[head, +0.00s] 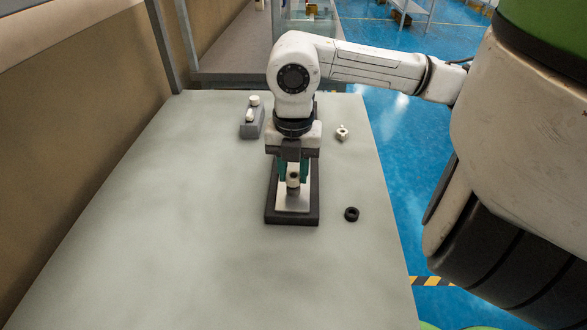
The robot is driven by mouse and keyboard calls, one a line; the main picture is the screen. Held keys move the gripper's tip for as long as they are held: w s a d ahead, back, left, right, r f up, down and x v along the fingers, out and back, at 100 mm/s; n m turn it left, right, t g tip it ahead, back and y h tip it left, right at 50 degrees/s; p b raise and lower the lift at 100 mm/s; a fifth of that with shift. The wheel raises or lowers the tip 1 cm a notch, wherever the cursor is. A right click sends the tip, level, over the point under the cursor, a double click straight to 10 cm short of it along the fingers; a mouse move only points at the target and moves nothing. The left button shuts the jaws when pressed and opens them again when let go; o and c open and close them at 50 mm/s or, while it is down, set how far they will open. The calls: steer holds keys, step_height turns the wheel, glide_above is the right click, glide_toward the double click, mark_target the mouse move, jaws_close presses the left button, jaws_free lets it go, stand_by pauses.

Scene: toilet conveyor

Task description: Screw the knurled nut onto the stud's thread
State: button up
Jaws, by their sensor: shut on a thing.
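My gripper (293,178) points straight down over a dark base (271,208) with a pale plate (293,203) on it. Its teal fingers are shut on a small pale part (293,176) with a dark spot on its front. Directly below that part is a short dark upright piece that looks like the stud (292,191). I cannot tell whether the two touch, and no thread can be made out. A black ring (351,214), possibly a nut, lies on the table to the right of the base. I cannot tell which piece is the knurled nut.
A grey block (252,126) with small white pieces is at the back left of the grey table (180,230). A small white part (342,132) lies at the back right. A brown wall (70,110) borders the left side. The table's front and left are clear.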

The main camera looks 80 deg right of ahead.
steer(key=shift+f+b, duration=0.45)
steer(key=o, duration=1.1)
steer(key=shift+r, duration=0.1)
step_height(320, 180, up, 11)
steer(key=shift+f, duration=0.1)
